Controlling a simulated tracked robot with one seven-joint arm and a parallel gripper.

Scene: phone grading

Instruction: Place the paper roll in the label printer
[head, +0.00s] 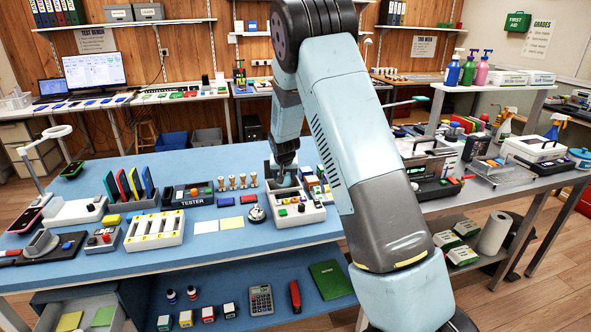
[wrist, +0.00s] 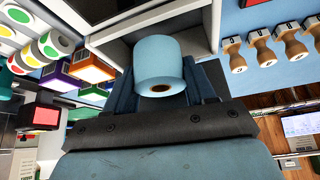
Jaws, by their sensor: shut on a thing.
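The paper roll (wrist: 166,62), which looks pale blue with a dark core hole, is between the dark fingers of my gripper (wrist: 165,84) in the wrist view. My gripper is shut on it. In the head view my gripper (head: 285,176) points down at the back of the label printer (head: 300,217), a white box with coloured buttons on its front. In the wrist view the roll overlaps the printer's pale wall and open bay (wrist: 118,38). I cannot tell whether the roll touches the bay floor. The roll is not clearly visible in the head view.
Several wooden-handled stamps (head: 232,182) stand left of the printer. Coloured label boxes (wrist: 88,64) and sticker rolls (wrist: 46,42) are on its other side. The tester (head: 197,198) and a white battery tray (head: 155,232) stand further left.

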